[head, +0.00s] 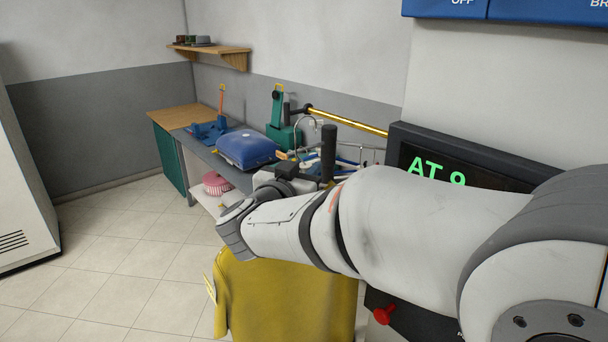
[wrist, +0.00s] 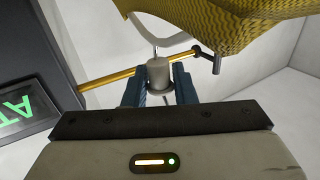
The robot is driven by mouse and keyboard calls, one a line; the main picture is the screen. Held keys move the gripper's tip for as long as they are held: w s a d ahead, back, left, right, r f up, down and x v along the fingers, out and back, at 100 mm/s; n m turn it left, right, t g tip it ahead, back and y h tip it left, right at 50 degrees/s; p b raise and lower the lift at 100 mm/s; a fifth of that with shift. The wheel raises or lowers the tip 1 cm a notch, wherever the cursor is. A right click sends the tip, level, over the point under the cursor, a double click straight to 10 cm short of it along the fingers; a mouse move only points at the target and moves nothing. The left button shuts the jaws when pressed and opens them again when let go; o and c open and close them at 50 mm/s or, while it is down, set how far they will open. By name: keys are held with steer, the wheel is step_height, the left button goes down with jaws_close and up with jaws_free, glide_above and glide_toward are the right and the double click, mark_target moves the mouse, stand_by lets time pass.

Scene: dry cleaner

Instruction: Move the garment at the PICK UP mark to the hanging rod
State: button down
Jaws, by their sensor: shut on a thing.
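The garment is yellow. In the head view the garment (head: 285,300) hangs below my arm, its upper part hidden behind the arm. In the wrist view the garment (wrist: 235,28) shows at the top, with a pale curved hanger (wrist: 178,43) beside it. My gripper (wrist: 158,84) has its blue fingers shut on a grey cylindrical grip (wrist: 158,68) of the hanger. The gold hanging rod (head: 350,122) sticks out from the wall in the head view. It also shows in the wrist view (wrist: 108,78), passing behind the grip. I cannot tell whether the hook touches the rod.
A dark display panel (head: 480,182) with green letters stands right of the rod, near my arm. A bench with a blue press (head: 247,149) and tools stands behind. A wooden shelf (head: 220,52) is on the back wall. The tiled floor (head: 120,255) at left is clear.

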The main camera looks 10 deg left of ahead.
steer(key=shift+w+d+b, duration=0.3)
steer(key=shift+w+d, duration=0.5)
steer(key=shift+w, duration=0.2)
steer(key=shift+w+d+b, duration=0.35)
steer(key=shift+w+d, duration=0.45)
steer(key=shift+w, duration=0.25)
steer(key=shift+w+d+b, duration=0.3)
steer(key=shift+w+d, duration=0.5)
steer(key=shift+w, duration=0.2)
steer(key=shift+w+d, duration=0.1)
steer(key=shift+w, duration=0.05)
steer(key=shift+w+d+n+y, duration=0.3)
steer(key=shift+w+d, duration=0.9)
steer(key=shift+w, duration=0.3)
steer(key=shift+w+d, duration=0.9)
steer(key=shift+w, duration=0.25)
